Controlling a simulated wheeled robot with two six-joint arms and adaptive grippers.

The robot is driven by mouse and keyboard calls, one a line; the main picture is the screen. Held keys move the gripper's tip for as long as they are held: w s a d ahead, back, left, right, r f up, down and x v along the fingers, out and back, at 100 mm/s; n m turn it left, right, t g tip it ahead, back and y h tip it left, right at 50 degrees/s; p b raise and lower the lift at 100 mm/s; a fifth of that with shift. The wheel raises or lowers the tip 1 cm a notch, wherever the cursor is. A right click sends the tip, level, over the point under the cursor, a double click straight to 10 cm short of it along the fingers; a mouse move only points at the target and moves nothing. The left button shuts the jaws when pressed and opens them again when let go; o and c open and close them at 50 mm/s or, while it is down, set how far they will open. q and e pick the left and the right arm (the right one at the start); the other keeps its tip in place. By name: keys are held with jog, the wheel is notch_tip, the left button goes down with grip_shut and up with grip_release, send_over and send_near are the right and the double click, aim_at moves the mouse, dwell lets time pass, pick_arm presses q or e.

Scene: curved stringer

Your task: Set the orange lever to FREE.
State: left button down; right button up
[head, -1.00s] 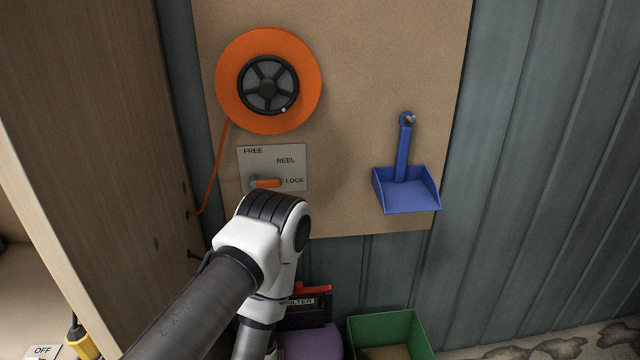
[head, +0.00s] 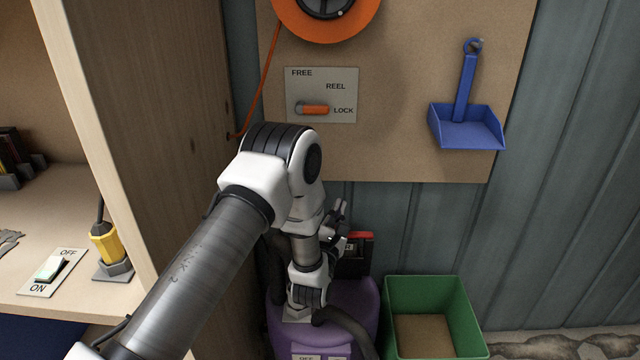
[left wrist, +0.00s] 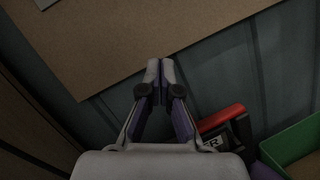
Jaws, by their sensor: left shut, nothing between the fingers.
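The orange lever (head: 314,109) sits on a pale plate (head: 345,76) marked FREE, REEL and LOCK. Its handle points right, toward LOCK. FREE is at the plate's upper left. My left gripper (head: 340,212) is below the plate in the head view, partly hidden by my own arm, and apart from the lever. In the left wrist view its fingers (left wrist: 160,66) are closed together and empty, in front of the brown board (left wrist: 120,45). The lever is not visible in the left wrist view. My right gripper is in neither view.
An orange reel (head: 357,26) hangs above the plate, its strap running down left. A blue dustpan (head: 468,128) hangs at right. A wooden cabinet side (head: 168,130) stands close at left. Below are a purple container (head: 365,297), a red-and-black box (head: 360,250) and a green bin (head: 450,296).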

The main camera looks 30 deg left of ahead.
aim_at(312, 108)
pick_arm(q)
jog(key=w+a+r+n+t+y+b, duration=0.1)
jog(key=a+r+n+t+y+b, duration=0.1)
jog(key=a+r+n+y+b, duration=0.3)
jog(key=a+n+y+b, duration=0.1)
jog(key=n+y+b, duration=0.2)
jog(key=b, duration=0.3)
jog(key=shift+w+a+n+t+y, duration=0.15)
jog(key=shift+n+t+y, duration=0.15)
jog(key=shift+n+t, duration=0.1)
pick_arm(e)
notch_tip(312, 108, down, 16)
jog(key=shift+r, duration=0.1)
pick_arm(q)
jog(key=b+x, duration=0.1)
jog(key=x, duration=0.9)
jog(key=shift+w+r, duration=0.1)
jog(key=shift+w, duration=0.05)
notch_tip(312, 108, up, 4)
jog(key=shift+f, duration=0.15)
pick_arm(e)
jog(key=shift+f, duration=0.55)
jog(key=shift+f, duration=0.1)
